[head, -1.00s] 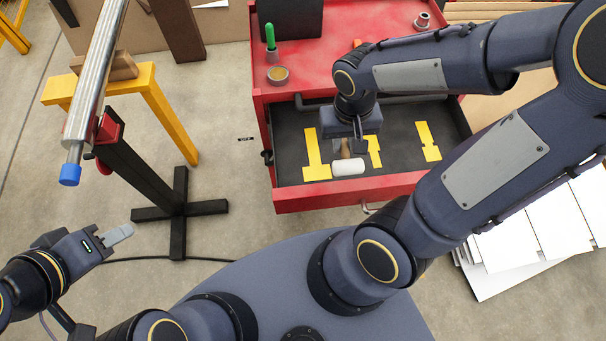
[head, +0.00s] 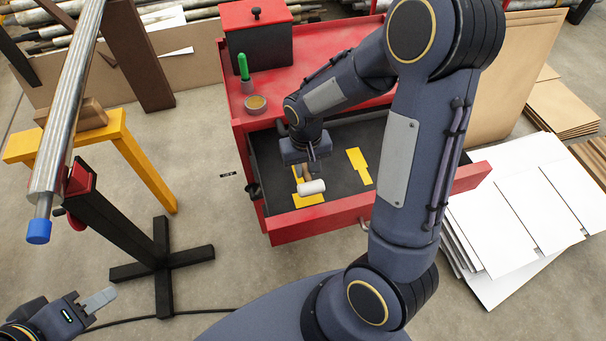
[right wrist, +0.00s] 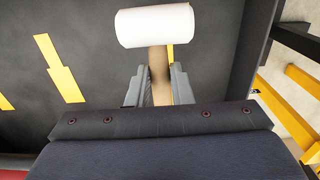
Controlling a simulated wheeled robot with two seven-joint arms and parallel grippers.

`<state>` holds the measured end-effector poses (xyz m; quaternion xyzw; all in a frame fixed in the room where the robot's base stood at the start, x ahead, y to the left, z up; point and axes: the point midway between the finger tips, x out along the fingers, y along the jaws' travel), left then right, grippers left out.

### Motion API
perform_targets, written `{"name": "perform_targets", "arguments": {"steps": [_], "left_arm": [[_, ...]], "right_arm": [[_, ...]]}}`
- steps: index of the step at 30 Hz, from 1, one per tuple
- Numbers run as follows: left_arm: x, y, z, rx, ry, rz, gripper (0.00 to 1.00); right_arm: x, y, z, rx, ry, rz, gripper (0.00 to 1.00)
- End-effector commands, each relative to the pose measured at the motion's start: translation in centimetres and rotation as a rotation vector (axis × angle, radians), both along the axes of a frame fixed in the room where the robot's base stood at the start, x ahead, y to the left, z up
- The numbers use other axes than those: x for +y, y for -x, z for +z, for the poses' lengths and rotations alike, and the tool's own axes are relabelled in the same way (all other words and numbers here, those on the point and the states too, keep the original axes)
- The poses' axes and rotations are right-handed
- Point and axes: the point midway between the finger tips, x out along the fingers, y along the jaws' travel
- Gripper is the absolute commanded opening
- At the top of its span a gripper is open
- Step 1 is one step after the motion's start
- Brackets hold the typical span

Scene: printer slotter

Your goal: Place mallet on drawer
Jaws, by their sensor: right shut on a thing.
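The mallet has a white cylindrical head (head: 312,187) and a tan wooden handle (right wrist: 160,75). My right gripper (head: 312,165) is shut on the handle, and its fingers (right wrist: 160,88) flank it in the right wrist view. The open red drawer (head: 350,214) has a dark grey floor with yellow tool shapes. The mallet is over the left yellow shape (head: 308,199) and partly covers it; whether it touches the floor I cannot tell. Another yellow shape (head: 359,166) lies bare to the right. My left gripper (head: 100,299) is low at the left, apart from everything; its finger gap is unclear.
The red cabinet top holds a red and black box (head: 258,40), a green-handled tool (head: 243,68) and a small round tin (head: 256,104). A stand with a metal pipe (head: 75,100) and a yellow trestle (head: 145,165) stand left. White sheets (head: 520,205) lie right.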

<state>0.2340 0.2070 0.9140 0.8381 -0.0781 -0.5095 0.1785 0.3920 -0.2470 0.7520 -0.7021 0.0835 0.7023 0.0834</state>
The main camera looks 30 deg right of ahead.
Motion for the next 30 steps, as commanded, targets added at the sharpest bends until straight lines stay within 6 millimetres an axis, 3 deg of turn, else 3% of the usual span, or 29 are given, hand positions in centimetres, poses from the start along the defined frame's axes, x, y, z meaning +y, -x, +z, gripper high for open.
{"name": "perform_targets", "arguments": {"steps": [7, 13, 25, 26, 30], "left_arm": [[0.0, 0.0, -0.2, 0.000, 0.000, 0.000, 0.36], [0.0, 0.0, -0.7, 0.000, 0.000, 0.000, 0.36], [0.0, 0.0, -1.1, 0.000, 0.000, 0.000, 0.36], [0.0, 0.0, -1.1, 0.000, 0.000, 0.000, 0.36], [0.0, 0.0, -1.0, 0.000, 0.000, 0.000, 0.36]], "right_arm": [[-0.1, -1.3, -1.5, 0.000, 0.000, 0.000, 0.00], [-0.1, -1.2, -4.3, 0.001, 0.001, 0.001, 0.00], [0.0, -1.2, -4.9, -0.001, 0.000, 0.001, 0.00], [0.0, -1.2, -4.9, -0.001, 0.000, 0.000, 0.21], [0.0, -1.2, -4.8, -0.001, 0.000, 0.000, 0.39]]}}
